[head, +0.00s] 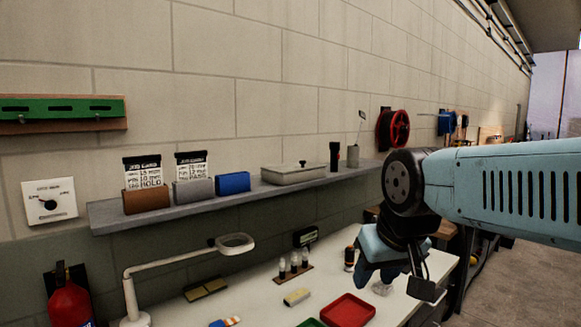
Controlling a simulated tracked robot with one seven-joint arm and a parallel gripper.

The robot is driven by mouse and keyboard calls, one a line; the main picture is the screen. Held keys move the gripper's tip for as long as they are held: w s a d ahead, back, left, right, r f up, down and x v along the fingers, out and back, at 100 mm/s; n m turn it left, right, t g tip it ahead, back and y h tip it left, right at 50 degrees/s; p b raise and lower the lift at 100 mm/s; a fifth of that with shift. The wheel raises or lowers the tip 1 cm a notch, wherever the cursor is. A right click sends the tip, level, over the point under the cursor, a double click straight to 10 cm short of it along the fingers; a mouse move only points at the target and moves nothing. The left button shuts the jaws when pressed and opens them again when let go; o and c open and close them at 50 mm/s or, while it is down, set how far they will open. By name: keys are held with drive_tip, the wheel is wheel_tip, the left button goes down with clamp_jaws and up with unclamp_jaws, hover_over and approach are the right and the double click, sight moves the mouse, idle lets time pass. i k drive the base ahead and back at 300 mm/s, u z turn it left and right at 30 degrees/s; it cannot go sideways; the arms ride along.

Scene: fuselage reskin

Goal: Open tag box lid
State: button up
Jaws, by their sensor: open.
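A pale grey box (293,176) with a lid and a small dark knob on top sits on the wall shelf; it looks like the tag box. Its lid appears closed. My gripper (378,278) hangs from the light-blue arm at the right, low over the right part of the white bench. It is open and points downward, to the right of the box and lower in the picture, apart from it. The fingertips are partly dark and hard to make out, and nothing can be seen held between them.
The grey shelf (125,214) also holds brown, grey and blue blocks, job cards and a black cylinder (334,156) close to the box. On the bench stand a lamp (133,295), small bottles and a red tray (348,310). A red reel (398,128) hangs behind my arm.

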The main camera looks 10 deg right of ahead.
sight(303, 165)
drive_tip(key=k, duration=1.05)
drive_tip(key=u, duration=0.15)
drive_tip(key=i, duration=1.75)
drive_tip(key=z, duration=0.3)
